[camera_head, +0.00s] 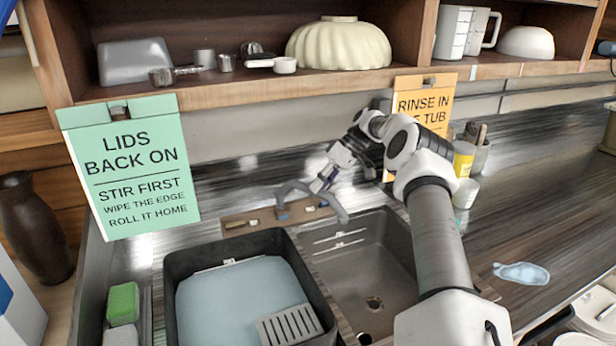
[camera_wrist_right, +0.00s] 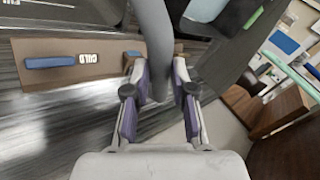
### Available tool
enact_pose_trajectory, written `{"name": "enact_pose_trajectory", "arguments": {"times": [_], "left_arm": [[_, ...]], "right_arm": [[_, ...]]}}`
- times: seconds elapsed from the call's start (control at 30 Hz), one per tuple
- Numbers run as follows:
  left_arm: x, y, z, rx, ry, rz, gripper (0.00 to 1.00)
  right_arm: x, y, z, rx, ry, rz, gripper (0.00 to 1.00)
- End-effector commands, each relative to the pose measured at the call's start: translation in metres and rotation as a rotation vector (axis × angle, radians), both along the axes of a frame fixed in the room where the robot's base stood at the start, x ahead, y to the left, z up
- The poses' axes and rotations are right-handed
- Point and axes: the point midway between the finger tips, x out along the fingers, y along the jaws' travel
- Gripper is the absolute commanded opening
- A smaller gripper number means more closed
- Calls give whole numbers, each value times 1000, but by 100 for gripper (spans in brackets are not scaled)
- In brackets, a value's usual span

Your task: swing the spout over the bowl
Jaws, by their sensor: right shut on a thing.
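The grey curved spout (camera_head: 338,208) rises from the brown tap plate (camera_head: 240,222) at the back of the sink. Its free end hangs at the back left edge of the empty right bowl (camera_head: 385,245). The left bowl is filled by a black tub (camera_head: 178,262) holding pale blue water. My right gripper (camera_head: 322,183) reaches in from the right and is shut on the spout. In the right wrist view the spout (camera_wrist_right: 157,35) runs between both fingers (camera_wrist_right: 161,88), and a blue lever (camera_wrist_right: 50,62) marked COLD lies on the plate. My left gripper is out of view.
A shelf (camera_head: 240,92) with a cream ribbed bowl (camera_head: 338,45) overhangs the back. Green (camera_head: 130,165) and orange (camera_head: 424,100) signs hang from it. Pots and a yellow jar (camera_head: 463,160) stand right of my arm.

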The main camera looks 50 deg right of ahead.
Motion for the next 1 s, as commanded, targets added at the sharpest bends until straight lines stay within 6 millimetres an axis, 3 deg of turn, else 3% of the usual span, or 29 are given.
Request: {"name": "enact_pose_trajectory", "arguments": {"times": [0.47, 0.5, 0.53, 0.57, 1.0], "left_arm": [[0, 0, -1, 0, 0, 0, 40], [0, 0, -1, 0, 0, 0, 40], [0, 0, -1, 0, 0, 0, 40], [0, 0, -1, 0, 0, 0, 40], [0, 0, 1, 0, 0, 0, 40]], "right_arm": [[-4, -3, -5, -1, 8, 12, 0], [-4, -3, -5, -1, 8, 12, 35], [-4, -3, -5, 0, 8, 12, 46], [-4, -3, -4, 0, 8, 12, 50], [4, 6, 1, 3, 0, -9, 50]]}}
